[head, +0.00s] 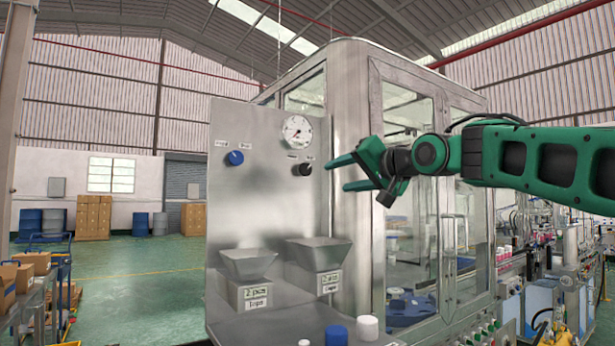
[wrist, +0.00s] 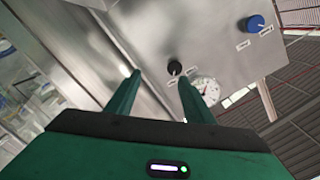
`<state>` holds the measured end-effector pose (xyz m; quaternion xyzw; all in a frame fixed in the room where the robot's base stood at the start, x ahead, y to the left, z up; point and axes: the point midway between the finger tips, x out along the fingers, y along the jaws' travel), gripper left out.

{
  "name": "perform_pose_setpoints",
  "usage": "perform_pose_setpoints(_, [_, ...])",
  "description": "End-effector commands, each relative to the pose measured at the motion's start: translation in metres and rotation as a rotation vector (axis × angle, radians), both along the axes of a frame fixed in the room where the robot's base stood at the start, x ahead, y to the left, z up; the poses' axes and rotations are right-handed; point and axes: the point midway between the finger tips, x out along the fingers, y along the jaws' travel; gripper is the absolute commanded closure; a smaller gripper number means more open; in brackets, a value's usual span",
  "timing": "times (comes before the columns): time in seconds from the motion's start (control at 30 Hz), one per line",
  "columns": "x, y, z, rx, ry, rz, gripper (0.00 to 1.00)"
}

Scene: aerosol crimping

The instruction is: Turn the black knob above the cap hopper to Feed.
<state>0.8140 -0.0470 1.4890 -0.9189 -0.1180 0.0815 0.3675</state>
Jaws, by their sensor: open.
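The black knob (head: 304,169) is on the upright steel panel (head: 232,200), below the round gauge and above the right-hand hopper. Small labels sit above it, too small to read. The cap hopper (head: 319,254) is the right one, with a "2 pcs" label under it. My gripper (head: 337,175) is open and empty, to the right of the knob and apart from it, its fingers pointing left toward the panel. In the wrist view the knob (wrist: 174,67) shows beyond and between the two green fingers (wrist: 160,82).
A blue knob (head: 235,158) is left of the black one, and a pressure gauge (head: 297,131) is just above it. A second hopper (head: 247,263) stands at left. The glazed machine cabinet (head: 352,110) is close behind my gripper. White and blue caps (head: 367,327) sit on the ledge below.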

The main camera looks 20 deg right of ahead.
Motion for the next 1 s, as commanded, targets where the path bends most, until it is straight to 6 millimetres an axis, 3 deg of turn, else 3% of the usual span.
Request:
perform_pose_setpoints(0.07, [0.001,0.010,0.019,0.022,-0.038,0.026,0.52])
perform_pose_setpoints(0.17, [0.004,0.016,0.028,0.034,-0.056,0.041,0.52])
perform_pose_setpoints(0.7, [0.083,0.036,0.027,0.034,-0.055,0.032,0.52])
perform_pose_setpoints(1.0, [0.102,0.041,0.027,0.033,-0.055,0.031,0.52])
